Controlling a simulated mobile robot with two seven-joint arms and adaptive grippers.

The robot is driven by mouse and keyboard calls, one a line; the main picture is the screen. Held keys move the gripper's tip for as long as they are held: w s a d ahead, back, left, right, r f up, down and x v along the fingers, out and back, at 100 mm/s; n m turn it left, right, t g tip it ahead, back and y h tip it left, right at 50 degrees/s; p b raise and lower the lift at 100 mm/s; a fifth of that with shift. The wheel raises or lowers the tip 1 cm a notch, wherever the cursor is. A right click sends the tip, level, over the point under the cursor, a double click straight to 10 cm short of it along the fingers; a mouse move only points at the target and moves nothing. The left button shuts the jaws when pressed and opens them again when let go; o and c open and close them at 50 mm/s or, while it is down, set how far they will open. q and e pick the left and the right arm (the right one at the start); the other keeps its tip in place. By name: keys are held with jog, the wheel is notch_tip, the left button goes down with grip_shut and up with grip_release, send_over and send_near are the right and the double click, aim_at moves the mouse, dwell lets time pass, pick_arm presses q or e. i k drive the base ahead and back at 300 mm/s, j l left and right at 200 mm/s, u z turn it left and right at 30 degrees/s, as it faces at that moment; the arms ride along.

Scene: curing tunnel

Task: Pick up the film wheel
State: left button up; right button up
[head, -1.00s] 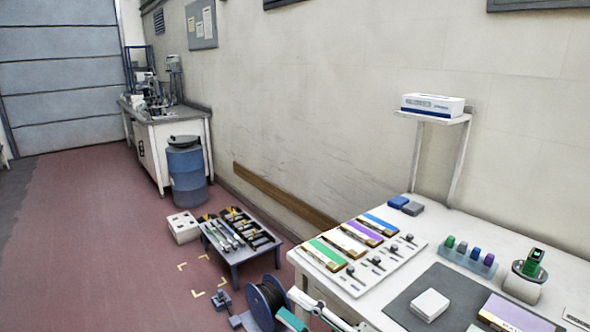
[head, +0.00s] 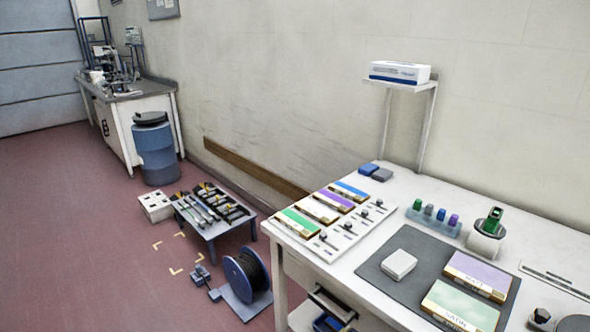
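No object can be told for certain as the film wheel. A small dark round knob-like piece (head: 541,315) and a dark disc (head: 574,325) lie at the bottom right of the white table (head: 365,262), the disc cut by the picture edge. A white cylinder (head: 482,246) with a green-and-dark top stands at the table's right. A large dark reel (head: 246,276) with a blue rim stands upright on the floor left of the table. Neither of my grippers shows in the head view.
The table holds a board with colour strips (head: 333,215), a grey mat (head: 391,284) with a white block (head: 399,264) and two boxed cards, and a rack of coloured bottles (head: 433,222). A low bench (head: 214,228) stands on the floor.

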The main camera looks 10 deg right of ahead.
aim_at(489, 227)
jog(key=z, duration=1.45)
